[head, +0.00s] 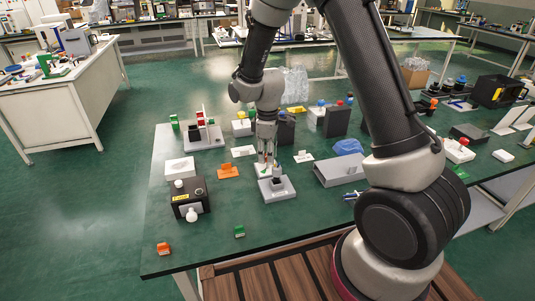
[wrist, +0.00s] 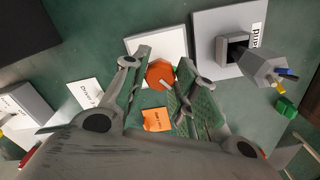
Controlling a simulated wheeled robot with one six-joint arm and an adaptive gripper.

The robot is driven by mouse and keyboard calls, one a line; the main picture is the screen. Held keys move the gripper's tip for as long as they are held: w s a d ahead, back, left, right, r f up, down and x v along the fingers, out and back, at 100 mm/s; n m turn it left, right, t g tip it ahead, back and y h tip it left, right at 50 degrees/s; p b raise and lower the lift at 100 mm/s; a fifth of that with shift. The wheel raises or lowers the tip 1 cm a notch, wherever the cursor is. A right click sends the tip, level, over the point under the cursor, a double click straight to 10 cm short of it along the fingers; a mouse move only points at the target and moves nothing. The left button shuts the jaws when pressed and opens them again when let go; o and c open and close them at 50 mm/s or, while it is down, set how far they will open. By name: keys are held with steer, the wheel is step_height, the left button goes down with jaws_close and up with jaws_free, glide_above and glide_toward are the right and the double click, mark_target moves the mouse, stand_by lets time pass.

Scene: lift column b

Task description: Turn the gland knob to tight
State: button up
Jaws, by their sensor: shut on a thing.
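The orange knob (wrist: 160,73) shows in the wrist view as a roughly six-sided piece with a small pale mark at its lower right edge. I take it to be the gland knob. It sits in front of a white plate (wrist: 143,43). My gripper (wrist: 157,76) has one finger on each side of the knob and is shut on it. In the head view my gripper (head: 266,163) points down at the table beside a grey base, and the knob is hidden there.
The grey base with a dark socket (head: 277,189) stands close to my gripper. A grey channel (head: 340,170) is to the right. The front table area is mostly clear.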

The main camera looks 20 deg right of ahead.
steer(key=shift+n, duration=0.6)
steer(key=o, duration=1)
steer(key=shift+r, duration=0.1)
step_height(320, 180, up, 12)
steer(key=shift+f, duration=0.1)
